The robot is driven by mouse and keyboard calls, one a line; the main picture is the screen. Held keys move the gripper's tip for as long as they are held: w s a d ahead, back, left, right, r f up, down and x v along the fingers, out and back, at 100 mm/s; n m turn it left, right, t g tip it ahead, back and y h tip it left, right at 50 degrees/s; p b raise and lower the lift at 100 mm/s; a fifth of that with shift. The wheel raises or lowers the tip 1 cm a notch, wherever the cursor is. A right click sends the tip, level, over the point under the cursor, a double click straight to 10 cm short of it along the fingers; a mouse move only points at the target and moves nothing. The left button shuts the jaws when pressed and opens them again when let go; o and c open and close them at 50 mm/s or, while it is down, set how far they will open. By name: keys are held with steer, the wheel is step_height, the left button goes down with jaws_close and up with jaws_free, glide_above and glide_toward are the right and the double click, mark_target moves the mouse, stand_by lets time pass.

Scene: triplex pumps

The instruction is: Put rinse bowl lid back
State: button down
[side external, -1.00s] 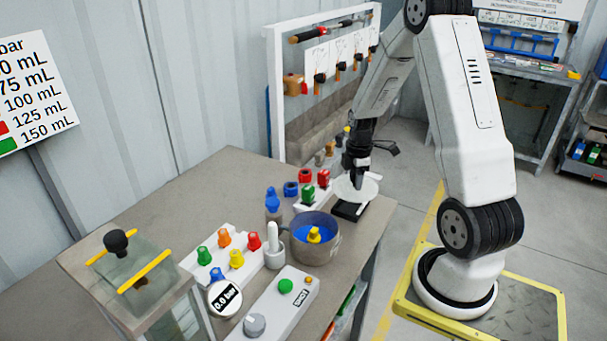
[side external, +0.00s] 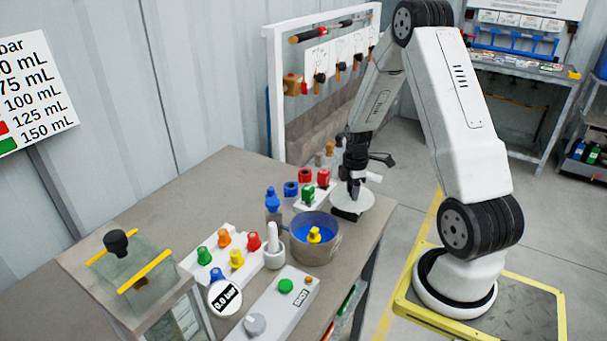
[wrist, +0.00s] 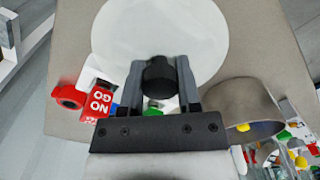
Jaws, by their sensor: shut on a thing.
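The rinse bowl lid (side external: 360,203) is a pale round disc with a black knob, which shows in the wrist view (wrist: 158,70). I cannot tell how large the gap is. The rinse bowl (side external: 316,250) is a grey round pot, open at the top, to the left and front of the lid. It holds blue content with a yellow part (side external: 314,235) in it. The bowl also shows in the wrist view (wrist: 238,100).
Red and green blocks (side external: 308,193) stand on a white stand just left of the lid, one marked NO GO. A blue bottle (side external: 272,200) and a white mortar (side external: 274,245) stand beside the bowl. A control box (side external: 265,310) is in front. The bench's back left is clear.

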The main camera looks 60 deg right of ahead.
mark_target(351, 187)
steer(key=shift+f, duration=0.55)
steer(key=shift+c, duration=1.6)
jaws_free()
steer(key=shift+r, duration=0.2)
step_height(351, 187, up, 13)
steer(key=shift+a+f, duration=0.1)
steer(key=s+a+f+m+t, duration=0.1)
steer(key=a+m, duration=0.8)
steer(key=a, duration=1.8)
steer(key=shift+s+a+t, duration=0.4)
steer(key=shift+s+t, duration=0.05)
steer(key=shift+t, duration=0.35)
